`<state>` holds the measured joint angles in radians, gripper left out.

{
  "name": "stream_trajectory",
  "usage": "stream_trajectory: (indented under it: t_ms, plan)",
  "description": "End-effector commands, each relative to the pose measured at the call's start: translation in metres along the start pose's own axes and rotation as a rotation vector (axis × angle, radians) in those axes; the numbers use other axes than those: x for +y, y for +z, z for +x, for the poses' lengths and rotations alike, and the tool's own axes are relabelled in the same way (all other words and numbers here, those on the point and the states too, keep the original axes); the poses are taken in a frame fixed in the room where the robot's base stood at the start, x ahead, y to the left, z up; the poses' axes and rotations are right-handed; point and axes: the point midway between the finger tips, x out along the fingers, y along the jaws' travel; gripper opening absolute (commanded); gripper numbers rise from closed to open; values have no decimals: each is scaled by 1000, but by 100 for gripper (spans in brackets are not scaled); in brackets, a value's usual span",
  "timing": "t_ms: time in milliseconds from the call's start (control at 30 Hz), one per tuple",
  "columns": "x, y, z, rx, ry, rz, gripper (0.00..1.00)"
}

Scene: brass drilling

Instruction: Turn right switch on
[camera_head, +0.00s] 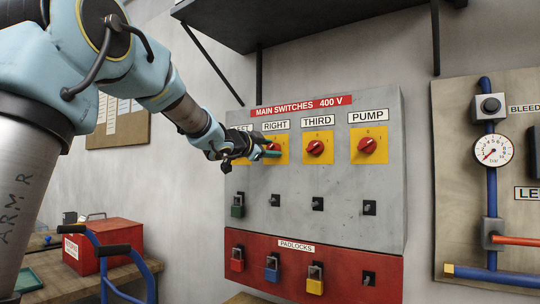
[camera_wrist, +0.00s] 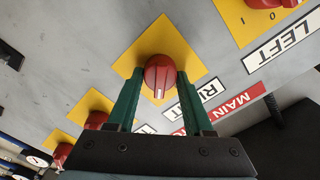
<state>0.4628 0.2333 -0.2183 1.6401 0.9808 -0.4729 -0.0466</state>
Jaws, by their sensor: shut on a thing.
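The right switch is a red round knob (camera_wrist: 160,75) on a yellow plate, next to the label RIGHT (camera_wrist: 208,95) in the wrist view. In the head view its yellow plate (camera_head: 283,140) sits second from the left on the grey panel. My gripper (camera_head: 270,153) is at that knob and hides part of it. In the wrist view my gripper's (camera_wrist: 157,78) two green fingers press on both sides of the knob. A white mark on the knob points towards my gripper's palm. My arm and gripper mostly hide the left switch in the head view.
The third switch (camera_head: 315,148) and pump switch (camera_head: 367,145) are to the right. Red, blue and yellow padlocks hang on the red board (camera_head: 345,270). A gauge panel (camera_head: 455,150) is farther right; a shelf (camera_head: 300,20) overhangs above.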

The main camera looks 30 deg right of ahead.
Motion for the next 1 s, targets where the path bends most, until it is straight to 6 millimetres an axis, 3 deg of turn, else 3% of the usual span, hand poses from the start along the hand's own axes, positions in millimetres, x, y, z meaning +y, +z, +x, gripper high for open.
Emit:
stream_trajectory:
  t_ms: [400,967,1000]
  plan:
    - [2,1,0,0,0,204,0]
    - [1,0,0,0,1,239,0]
    - [1,0,0,0,1,239,53]
